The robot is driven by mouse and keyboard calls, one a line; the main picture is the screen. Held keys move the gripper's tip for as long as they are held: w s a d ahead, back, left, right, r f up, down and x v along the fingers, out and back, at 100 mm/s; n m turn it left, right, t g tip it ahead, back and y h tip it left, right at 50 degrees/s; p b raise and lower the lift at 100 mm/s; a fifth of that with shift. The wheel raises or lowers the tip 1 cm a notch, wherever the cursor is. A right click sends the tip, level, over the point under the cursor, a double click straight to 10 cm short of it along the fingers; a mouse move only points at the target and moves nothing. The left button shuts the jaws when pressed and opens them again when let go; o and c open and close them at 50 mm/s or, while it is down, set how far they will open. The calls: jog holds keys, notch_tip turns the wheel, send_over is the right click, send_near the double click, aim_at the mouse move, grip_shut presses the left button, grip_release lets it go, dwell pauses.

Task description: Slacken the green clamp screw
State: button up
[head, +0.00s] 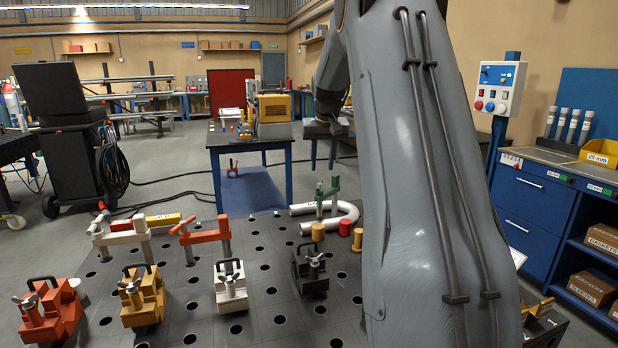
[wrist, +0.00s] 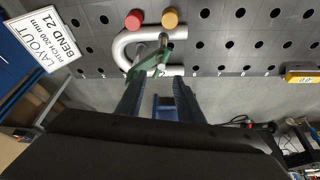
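The green clamp (head: 327,194) stands at the far edge of the dark holed table, by a pale U-bent pipe (head: 351,212). In the wrist view the green clamp (wrist: 150,62) lies across the two legs of the pipe (wrist: 121,45). Its screw and handle are too small to make out clearly. My gripper (wrist: 159,79) is open, its two dark blue fingers apart and empty. The green clamp shows just beyond the fingertips; I cannot tell how far. In the head view my arm hides the gripper.
A red peg (head: 357,239) and a yellow peg (head: 318,231) stand near the pipe. A red-orange clamp (head: 204,238) and a white clamp (head: 122,237) stand to the left. Several coloured toggle blocks, including a black one (head: 310,268), line the front. A layout sign (wrist: 46,38) lies nearby.

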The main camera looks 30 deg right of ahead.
aim_at(320, 183)
jog(key=shift+p+x, duration=0.95)
jog(key=shift+x, duration=2.95)
